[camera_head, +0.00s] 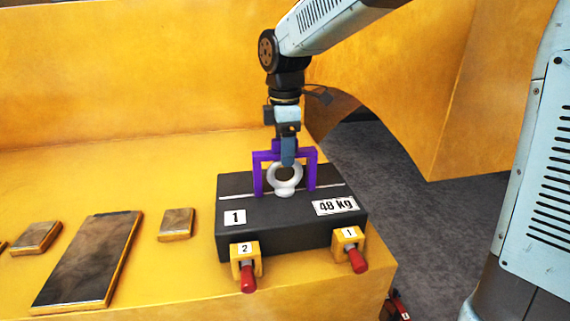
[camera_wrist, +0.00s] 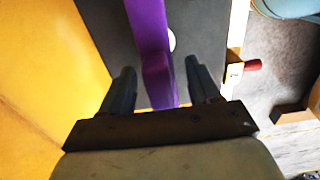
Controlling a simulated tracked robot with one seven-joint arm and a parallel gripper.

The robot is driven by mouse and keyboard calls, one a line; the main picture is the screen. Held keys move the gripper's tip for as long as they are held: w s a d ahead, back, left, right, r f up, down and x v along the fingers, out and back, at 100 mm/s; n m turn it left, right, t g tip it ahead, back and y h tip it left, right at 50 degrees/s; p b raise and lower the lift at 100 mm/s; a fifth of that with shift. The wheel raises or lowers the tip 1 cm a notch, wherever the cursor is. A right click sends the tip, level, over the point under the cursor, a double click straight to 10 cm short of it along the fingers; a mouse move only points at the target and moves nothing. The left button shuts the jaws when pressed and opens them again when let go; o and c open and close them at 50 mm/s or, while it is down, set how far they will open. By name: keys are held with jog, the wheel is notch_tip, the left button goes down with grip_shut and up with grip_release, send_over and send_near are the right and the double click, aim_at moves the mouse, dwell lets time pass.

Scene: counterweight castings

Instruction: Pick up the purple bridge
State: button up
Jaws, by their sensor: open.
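The purple bridge (camera_head: 311,157) is an upside-down U standing on top of a black block (camera_head: 285,232) marked "1" and "48 kg". It spans a white ring (camera_head: 285,181) on the block's top. My gripper (camera_head: 288,158) points down at the middle of the bridge's top bar. In the wrist view the bridge (camera_wrist: 152,50) runs between the two fingers of my gripper (camera_wrist: 158,85), with a gap visible on each side. The fingers are open. In the head view the near finger hides part of the bar and the top of the ring.
Two yellow clamps with red handles, marked 2 (camera_head: 246,262) and 1 (camera_head: 349,243), sit at the block's front. Flat dark plates (camera_head: 90,260) lie on the yellow surface at left. A yellow wall (camera_head: 140,70) stands behind. Grey floor (camera_head: 440,215) lies at right.

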jog(key=shift+f, duration=0.35)
grip_shut()
dwell(0.4)
